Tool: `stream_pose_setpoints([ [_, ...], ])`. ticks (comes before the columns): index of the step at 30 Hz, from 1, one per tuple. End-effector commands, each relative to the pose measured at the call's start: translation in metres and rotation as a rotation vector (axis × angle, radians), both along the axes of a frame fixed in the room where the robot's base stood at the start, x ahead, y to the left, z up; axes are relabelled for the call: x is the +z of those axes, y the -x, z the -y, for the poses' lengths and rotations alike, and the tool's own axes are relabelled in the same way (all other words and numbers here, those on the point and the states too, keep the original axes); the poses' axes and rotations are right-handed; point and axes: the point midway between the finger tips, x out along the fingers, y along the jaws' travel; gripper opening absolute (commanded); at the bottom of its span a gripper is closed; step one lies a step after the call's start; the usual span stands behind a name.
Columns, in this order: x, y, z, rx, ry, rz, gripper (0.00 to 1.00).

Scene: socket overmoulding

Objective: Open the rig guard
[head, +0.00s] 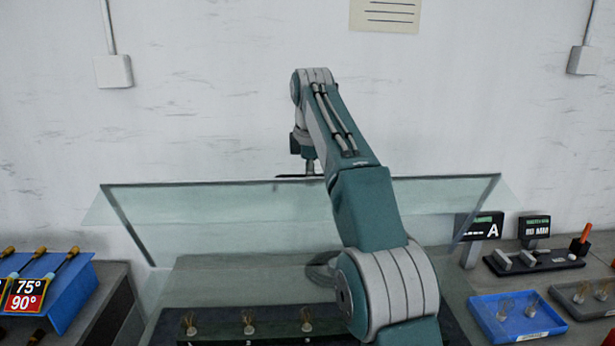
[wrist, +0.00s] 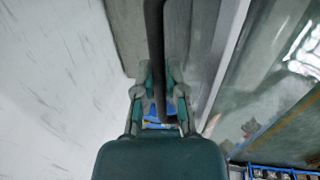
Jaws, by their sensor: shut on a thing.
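The rig guard (head: 225,212) is a clear, glass-like panel with dark edges, standing tilted over the bench in the head view. Its dark top edge is raised well above the rig bed. My gripper (head: 309,170) is at the middle of that top edge, small and partly hidden by my arm. In the wrist view my gripper (wrist: 160,92) has its two fingers closed around a dark bar (wrist: 154,35), which looks like the guard's handle. The rig bed (head: 215,272) lies below the panel, and my arm covers part of it.
Several small pronged parts (head: 249,322) stand on the dark rig front. A blue rack with screwdrivers (head: 65,285) is at left. A blue tray (head: 480,308), a grey tray (head: 590,306) and a sign marked A (head: 484,228) are at right. The wall stands behind.

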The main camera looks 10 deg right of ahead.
Motion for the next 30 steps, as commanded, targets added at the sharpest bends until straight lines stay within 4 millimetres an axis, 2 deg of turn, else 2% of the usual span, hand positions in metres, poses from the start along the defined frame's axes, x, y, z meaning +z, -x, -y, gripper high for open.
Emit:
stream_pose_setpoints([
  [1, 0.0, -0.001, 0.004, -0.006, 0.004, 0.002, 0.25],
  [3, 0.0, 0.0, 0.004, -0.006, 0.004, 0.002, 0.51],
  [20, 0.0, 0.001, -0.003, -0.001, 0.004, 0.001, 0.51],
  [30, -0.003, 0.016, -0.002, -0.001, 0.003, 0.0, 0.51],
])
